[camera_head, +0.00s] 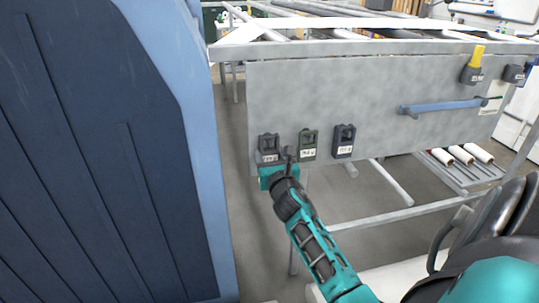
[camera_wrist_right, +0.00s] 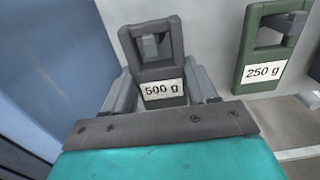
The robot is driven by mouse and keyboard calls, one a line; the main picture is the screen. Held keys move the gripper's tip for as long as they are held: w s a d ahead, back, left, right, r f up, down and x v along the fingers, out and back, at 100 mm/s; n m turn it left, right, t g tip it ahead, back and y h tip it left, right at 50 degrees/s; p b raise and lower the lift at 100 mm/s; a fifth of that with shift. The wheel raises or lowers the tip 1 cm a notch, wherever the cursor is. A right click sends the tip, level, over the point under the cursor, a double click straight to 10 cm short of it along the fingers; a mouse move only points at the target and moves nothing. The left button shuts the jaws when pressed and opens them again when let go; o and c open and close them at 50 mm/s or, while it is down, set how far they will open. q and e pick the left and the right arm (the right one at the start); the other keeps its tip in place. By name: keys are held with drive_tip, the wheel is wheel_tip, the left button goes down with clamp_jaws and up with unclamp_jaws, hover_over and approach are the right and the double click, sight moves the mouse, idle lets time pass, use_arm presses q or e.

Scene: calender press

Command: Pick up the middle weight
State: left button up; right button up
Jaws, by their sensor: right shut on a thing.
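Three weights hang in a row on the grey panel. The left one is a dark grey 500 g weight (camera_head: 268,143), the middle one a green 250 g weight (camera_head: 308,139), the right one a dark weight (camera_head: 344,136). My right gripper (camera_head: 270,168) is at the left weight. In the right wrist view its fingers are shut on the sides of the 500 g weight (camera_wrist_right: 160,88), and a peg shows through its handle opening. The 250 g weight (camera_wrist_right: 264,66) stands free to the right. My left gripper is not in view.
A large blue cabinet (camera_head: 100,150) stands close on the left. A blue bar handle (camera_head: 440,106) and a yellow-handled item (camera_head: 474,60) are on the panel at right. White rollers (camera_head: 460,154) lie on a rack low at the right.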

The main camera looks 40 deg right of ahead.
drive_tip(key=shift+r, duration=0.2)
drive_tip(key=shift+r+p, duration=0.4)
drive_tip(key=shift+r, duration=0.25)
drive_tip(key=v, duration=1.8)
drive_tip(key=o, duration=0.9)
drive_tip(key=c, duration=0.7)
